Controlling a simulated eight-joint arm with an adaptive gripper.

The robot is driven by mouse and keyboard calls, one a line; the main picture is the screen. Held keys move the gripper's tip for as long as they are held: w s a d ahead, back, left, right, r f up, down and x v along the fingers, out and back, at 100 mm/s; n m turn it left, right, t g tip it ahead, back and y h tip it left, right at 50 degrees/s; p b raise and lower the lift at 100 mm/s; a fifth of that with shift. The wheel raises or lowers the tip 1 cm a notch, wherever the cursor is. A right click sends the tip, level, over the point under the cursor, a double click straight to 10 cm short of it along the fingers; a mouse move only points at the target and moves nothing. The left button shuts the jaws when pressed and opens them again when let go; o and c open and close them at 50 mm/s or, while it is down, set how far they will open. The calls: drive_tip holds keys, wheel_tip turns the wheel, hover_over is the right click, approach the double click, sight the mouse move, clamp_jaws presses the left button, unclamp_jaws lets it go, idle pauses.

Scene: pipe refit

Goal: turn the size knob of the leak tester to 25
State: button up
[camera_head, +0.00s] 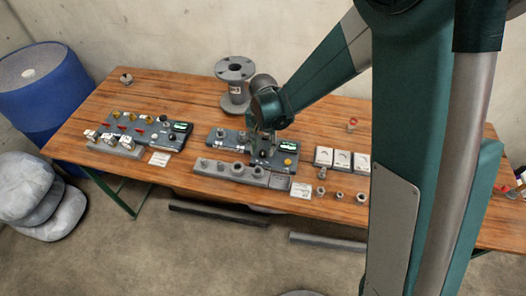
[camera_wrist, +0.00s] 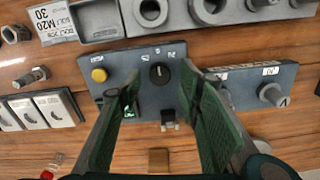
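The leak tester (camera_wrist: 146,58) is a dark grey panel lying on the table, with a yellow button (camera_wrist: 99,75) and a small lit display (camera_wrist: 131,106). It also shows in the head view, with its yellow button (camera_head: 288,161), partly behind my gripper. The round black size knob (camera_wrist: 159,72) has a pale pointer mark; the small labels around it are too blurred to read surely. My gripper (camera_wrist: 160,88) is open, its green fingers left and right of the knob in the wrist view. I see no contact with it. In the head view my gripper (camera_head: 263,138) is low over the tester.
A grey block with round sockets (camera_head: 230,170) lies along the tester's front. A second panel with red valves (camera_head: 134,127) stands left. A flanged pipe (camera_head: 236,88) stands behind. White boxes (camera_head: 341,160) and loose fittings lie right.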

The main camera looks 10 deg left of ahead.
drive_tip(key=shift+f, duration=1.15)
drive_tip(key=c, duration=0.9)
